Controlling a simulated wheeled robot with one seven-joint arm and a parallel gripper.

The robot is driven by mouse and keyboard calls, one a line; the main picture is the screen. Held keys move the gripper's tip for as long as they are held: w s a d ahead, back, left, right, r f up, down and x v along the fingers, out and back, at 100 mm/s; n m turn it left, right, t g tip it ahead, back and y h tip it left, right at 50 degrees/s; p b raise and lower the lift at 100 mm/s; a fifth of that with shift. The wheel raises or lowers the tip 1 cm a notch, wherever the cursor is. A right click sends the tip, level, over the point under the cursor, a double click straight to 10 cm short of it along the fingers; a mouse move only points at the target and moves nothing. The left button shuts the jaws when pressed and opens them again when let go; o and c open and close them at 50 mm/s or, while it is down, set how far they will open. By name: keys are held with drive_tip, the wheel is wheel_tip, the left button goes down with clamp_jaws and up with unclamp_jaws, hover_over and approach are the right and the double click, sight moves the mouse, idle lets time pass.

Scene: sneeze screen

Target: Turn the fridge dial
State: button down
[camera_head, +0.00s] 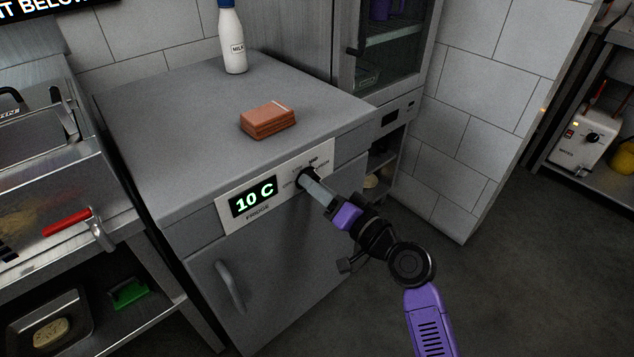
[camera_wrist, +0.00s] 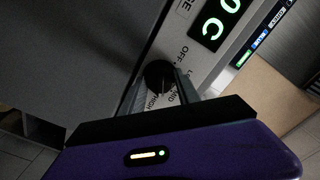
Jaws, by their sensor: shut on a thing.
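The fridge dial (camera_wrist: 158,74) is a round black knob on the white control panel (camera_head: 225,211) at the front of the grey fridge (camera_head: 205,265). My gripper (camera_head: 308,181) reaches in from the lower right in the head view and is shut on the dial. In the wrist view the fingers (camera_wrist: 160,92) stand on either side of the knob. The panel's display (camera_head: 253,198) reads "10 C" in green. Printed labels ring the dial; OFF and HIGH are legible in the wrist view. The fingers hide part of the dial and its labels.
A white milk bottle (camera_head: 232,42) and a brown-red block (camera_head: 268,120) sit on the fridge top. The fridge door handle (camera_head: 230,287) is below the display. A fryer-like unit with a red handle (camera_head: 68,222) stands at left. The floor at right is clear.

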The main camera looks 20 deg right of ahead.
drive_tip(key=shift+m+p, duration=0.45)
drive_tip(key=shift+m, duration=0.65)
drive_tip(key=c, duration=0.9)
unclamp_jaws()
drive_tip(key=shift+s, duration=0.1)
drive_tip(key=shift+v, duration=3.85)
drive_tip(key=shift+r, duration=0.1)
